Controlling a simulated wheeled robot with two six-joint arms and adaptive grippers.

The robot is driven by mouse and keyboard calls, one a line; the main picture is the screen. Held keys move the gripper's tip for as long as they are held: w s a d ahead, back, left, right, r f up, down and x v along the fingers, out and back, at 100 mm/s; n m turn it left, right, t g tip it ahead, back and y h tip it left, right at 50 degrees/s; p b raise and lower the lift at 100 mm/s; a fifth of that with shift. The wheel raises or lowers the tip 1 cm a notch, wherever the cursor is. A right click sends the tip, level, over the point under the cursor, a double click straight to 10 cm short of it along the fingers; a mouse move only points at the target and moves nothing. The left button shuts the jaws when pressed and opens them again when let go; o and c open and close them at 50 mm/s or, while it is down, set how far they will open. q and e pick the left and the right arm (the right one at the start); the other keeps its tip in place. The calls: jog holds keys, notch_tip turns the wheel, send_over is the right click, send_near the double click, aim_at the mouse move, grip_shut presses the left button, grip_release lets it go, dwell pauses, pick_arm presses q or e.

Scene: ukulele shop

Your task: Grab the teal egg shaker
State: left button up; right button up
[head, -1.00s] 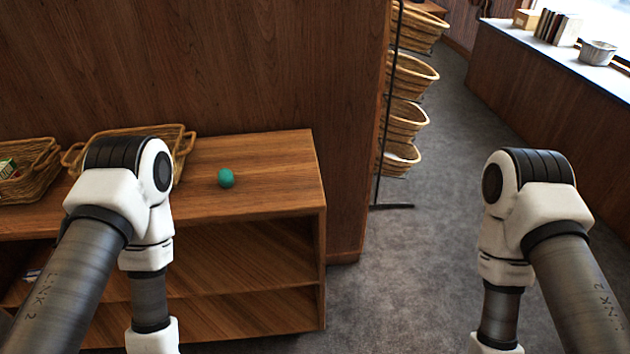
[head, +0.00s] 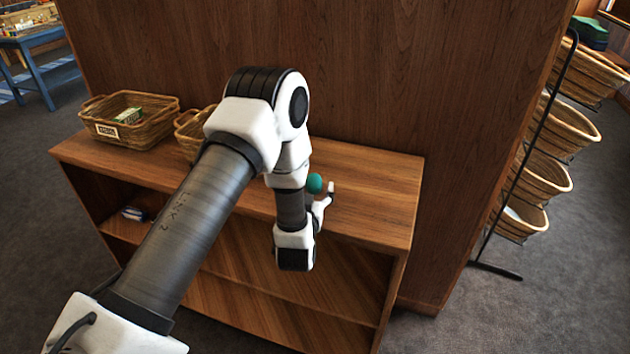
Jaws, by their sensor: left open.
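The teal egg shaker (head: 315,183) sits on the top of the wooden shelf unit (head: 375,190), right of the baskets. My left arm reaches in over the shelf from the left. My left gripper (head: 326,197) is open and just beside the egg on its right and near side. Only part of the gripper shows; the rest is hidden behind my own wrist and forearm. I cannot tell whether a finger touches the egg. My right gripper is not in view.
A wicker basket (head: 150,124) with a label and a small green item stands on the shelf's left end. A second basket (head: 190,139) is partly behind my arm. A tall wood panel (head: 400,75) rises behind. A rack of hanging baskets (head: 545,174) stands at right.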

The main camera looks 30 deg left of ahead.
aim_at(313, 184)
pick_arm(q)
jog(key=w, duration=0.1)
jog(key=w+a+f, duration=0.1)
jog(key=shift+w+a, duration=0.25)
jog(key=shift+w, duration=0.1)
jog(key=shift+s+r, duration=0.15)
jog(key=shift+s+d+r, duration=0.1)
jog(key=shift+d, duration=0.05)
jog(key=c, duration=1.3)
jog(key=shift+o, duration=0.2)
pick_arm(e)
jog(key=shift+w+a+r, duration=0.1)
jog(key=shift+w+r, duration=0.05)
